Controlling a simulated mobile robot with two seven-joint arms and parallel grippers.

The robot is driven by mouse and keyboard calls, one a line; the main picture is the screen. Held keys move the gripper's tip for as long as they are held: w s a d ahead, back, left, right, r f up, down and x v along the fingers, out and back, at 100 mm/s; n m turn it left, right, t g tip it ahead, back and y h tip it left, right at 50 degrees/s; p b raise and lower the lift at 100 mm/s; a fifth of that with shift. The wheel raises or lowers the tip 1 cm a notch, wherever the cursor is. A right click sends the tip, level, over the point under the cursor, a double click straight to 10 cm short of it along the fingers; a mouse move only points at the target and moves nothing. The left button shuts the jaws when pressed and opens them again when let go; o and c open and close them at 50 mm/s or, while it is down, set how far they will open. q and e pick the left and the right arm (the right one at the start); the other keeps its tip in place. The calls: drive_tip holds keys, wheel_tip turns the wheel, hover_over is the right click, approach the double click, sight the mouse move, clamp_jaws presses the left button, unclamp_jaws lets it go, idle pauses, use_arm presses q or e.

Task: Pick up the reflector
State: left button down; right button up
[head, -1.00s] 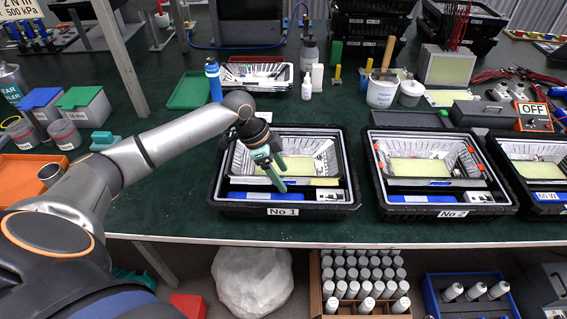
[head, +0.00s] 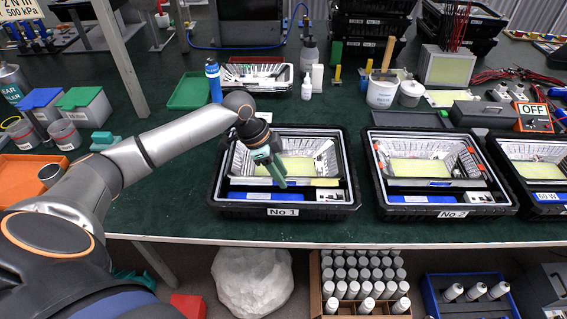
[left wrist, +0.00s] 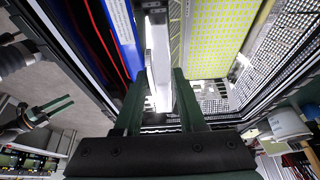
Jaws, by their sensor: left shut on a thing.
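The reflector (head: 324,160) is a silvery, faceted open frame around a yellow panel, in the black tray marked No 1. In the left wrist view, that wall (left wrist: 158,55) is a bright white strip running between the fingers of the left gripper (left wrist: 159,98). The reflector still sits down in the tray. My right gripper (left wrist: 58,106) shows small at the left of the left wrist view, empty, with its green fingers apart.
The black tray (head: 225,205) also holds a blue strip (head: 252,197) and a small switch box (head: 331,195) along its front. Similar trays No 2 (head: 390,213) and another stand to the right.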

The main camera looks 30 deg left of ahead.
use_arm(q)
drive_tip(key=shift+r, duration=0.15)
drive_tip(key=shift+r, duration=0.25)
wheel_tip(320, 180, up, 2)
drive_tip(key=shift+r, duration=0.1)
drive_tip(key=s+d+r, duration=0.2)
drive_tip(key=s+r, duration=0.3)
drive_tip(key=s, duration=0.1)
drive_tip(key=s+d+r, duration=0.3)
drive_tip(key=s+r, duration=0.2)
drive_tip(key=s, duration=0.2)
drive_tip(key=shift+d+p, duration=0.25)
drive_tip(key=shift+p, duration=0.2)
use_arm(e)
drive_tip(key=shift+r, duration=0.4)
use_arm(q)
drive_tip(key=shift+w, duration=0.1)
